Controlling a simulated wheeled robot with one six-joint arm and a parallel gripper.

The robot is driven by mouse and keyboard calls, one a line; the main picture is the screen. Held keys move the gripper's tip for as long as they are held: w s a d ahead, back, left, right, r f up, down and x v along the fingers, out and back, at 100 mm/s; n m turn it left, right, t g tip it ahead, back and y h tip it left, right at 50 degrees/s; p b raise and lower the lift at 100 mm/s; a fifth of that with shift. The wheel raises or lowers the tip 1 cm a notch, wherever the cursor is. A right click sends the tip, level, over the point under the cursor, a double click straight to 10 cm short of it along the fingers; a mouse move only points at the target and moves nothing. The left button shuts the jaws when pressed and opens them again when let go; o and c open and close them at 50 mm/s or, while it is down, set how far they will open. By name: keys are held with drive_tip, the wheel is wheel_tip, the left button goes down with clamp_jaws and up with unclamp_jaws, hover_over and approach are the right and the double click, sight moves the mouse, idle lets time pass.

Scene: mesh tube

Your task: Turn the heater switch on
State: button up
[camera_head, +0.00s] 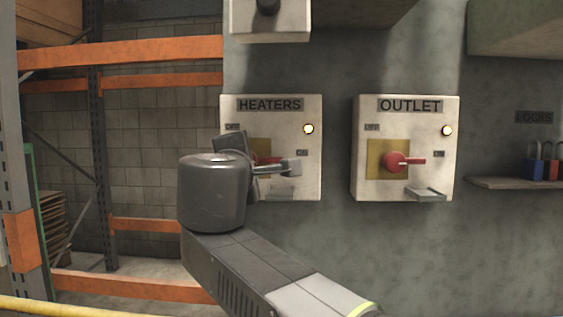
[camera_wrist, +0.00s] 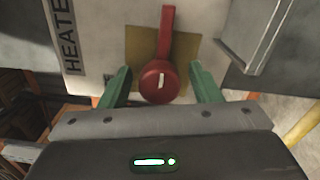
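The heaters box (camera_head: 311,160) is a pale panel on the wall, with a lit lamp (camera_head: 308,129) at its upper right. Its red switch (camera_head: 265,159) is mostly hidden behind my gripper in the head view. The wrist view shows the red switch (camera_wrist: 159,82) clearly. Its lever points along the reading direction of the HEATERS label, toward the panel's right side, where the ON mark is. My gripper (camera_wrist: 160,70) is open, with green fingers on either side of the round hub. Whether they touch it is hard to tell.
The outlet box (camera_head: 358,180) stands to the right, with its red lever (camera_head: 397,161) pointing right and its lamp lit. A metal ledge (camera_wrist: 250,30) juts from the heaters box beside the switch. Orange shelving (camera_head: 130,52) is at the left, and padlocks (camera_head: 541,168) on a shelf at the far right.

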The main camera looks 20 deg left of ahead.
drive_tip(key=shift+s, duration=0.1)
drive_tip(key=p+v, duration=0.1)
drive_tip(key=v, duration=1.2)
drive_tip(key=shift+s+d, duration=0.15)
drive_tip(key=shift+s, duration=0.15)
drive_tip(key=shift+w, duration=0.1)
idle(0.7)
drive_tip(key=x, duration=1)
drive_tip(key=shift+w+b, duration=0.15)
drive_tip(key=shift+b, duration=0.2)
idle(0.3)
idle(0.3)
